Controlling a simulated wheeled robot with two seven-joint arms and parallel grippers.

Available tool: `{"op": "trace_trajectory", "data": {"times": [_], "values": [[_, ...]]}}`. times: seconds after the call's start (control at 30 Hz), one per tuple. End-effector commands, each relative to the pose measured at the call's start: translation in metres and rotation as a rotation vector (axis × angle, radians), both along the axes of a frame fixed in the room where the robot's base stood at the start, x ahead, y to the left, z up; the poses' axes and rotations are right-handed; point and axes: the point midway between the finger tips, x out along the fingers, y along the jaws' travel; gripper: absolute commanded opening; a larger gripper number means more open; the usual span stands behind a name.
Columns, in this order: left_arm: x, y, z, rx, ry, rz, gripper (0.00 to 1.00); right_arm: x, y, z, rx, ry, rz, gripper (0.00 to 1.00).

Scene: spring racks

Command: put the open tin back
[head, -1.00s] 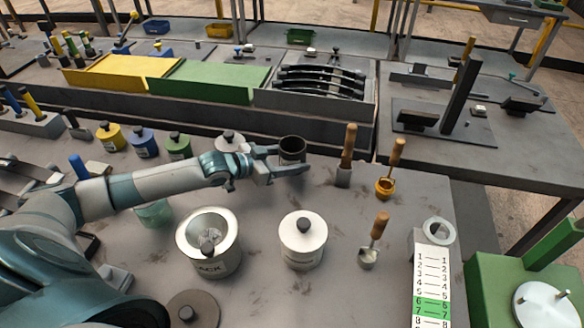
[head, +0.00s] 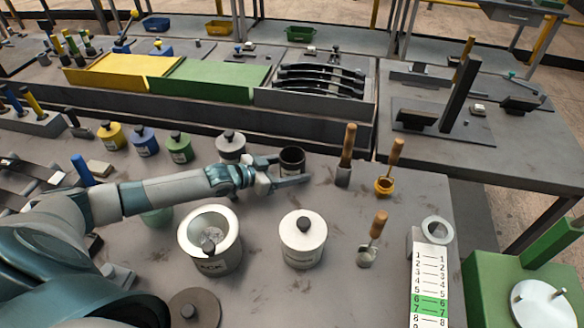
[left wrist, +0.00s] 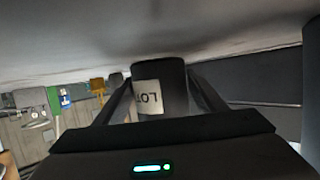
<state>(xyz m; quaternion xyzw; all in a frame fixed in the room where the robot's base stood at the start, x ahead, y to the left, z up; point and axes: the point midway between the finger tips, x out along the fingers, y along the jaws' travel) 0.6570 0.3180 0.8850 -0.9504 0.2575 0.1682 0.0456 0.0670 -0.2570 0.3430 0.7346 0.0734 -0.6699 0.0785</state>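The open tin (head: 291,160) is a dark cylinder with an open top, at the middle of the bench in the head view. In the left wrist view it stands between the fingers, its pale label (left wrist: 149,98) reading "LOT". My left gripper (head: 288,172) reaches it from the left, with a finger on either side close against its wall, and appears shut on it. The tin looks upright; I cannot tell whether its base touches the bench. My right gripper is not in view.
Lidded tins in yellow (head: 111,136), blue (head: 144,142), green (head: 179,148) and grey (head: 231,146) stand in a row left of the open tin. A wooden-handled tool (head: 346,155) stands close on its right. A white lidded pot (head: 303,243) is in front.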

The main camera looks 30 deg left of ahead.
Motion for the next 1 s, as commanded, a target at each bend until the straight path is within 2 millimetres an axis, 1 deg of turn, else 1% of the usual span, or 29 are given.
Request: {"op": "trace_trajectory", "data": {"times": [0.33,0.47,0.57,0.77,1.0], "values": [[0.000,0.000,0.001,0.000,0.000,0.000,0.77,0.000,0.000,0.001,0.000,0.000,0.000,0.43],[0.000,0.000,0.004,0.000,0.000,0.000,0.77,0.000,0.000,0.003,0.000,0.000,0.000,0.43],[-0.004,0.003,0.004,0.001,0.001,0.001,0.77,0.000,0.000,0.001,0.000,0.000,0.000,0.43],[-0.021,0.012,0.009,0.000,0.002,0.000,0.77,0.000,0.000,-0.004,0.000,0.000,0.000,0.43],[-0.048,0.028,0.021,0.002,0.001,0.000,0.77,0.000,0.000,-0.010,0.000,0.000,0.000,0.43]]}}
